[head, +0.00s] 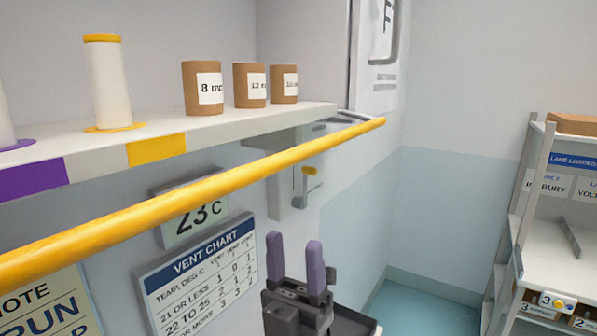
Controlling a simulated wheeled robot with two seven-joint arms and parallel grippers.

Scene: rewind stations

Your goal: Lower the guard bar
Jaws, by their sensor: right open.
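The yellow guard bar (200,190) runs diagonally from the lower left edge up to the right, in front of the white shelf (230,122). Its far right end shows near the shelf's right end, and its left end is out of frame. My right gripper (294,242) is in the lower middle, with two purple fingers pointing up and apart. It is open and empty, and it appears below the bar in the picture, not touching it. My left gripper is not in view.
On the shelf stand a white spool (108,85) and several brown labelled cores (202,88). Below are a display reading 23 C (192,226), a vent chart (200,278) and a wall bracket with a yellow-tipped lever (308,186). A shelving rack (522,200) stands at right.

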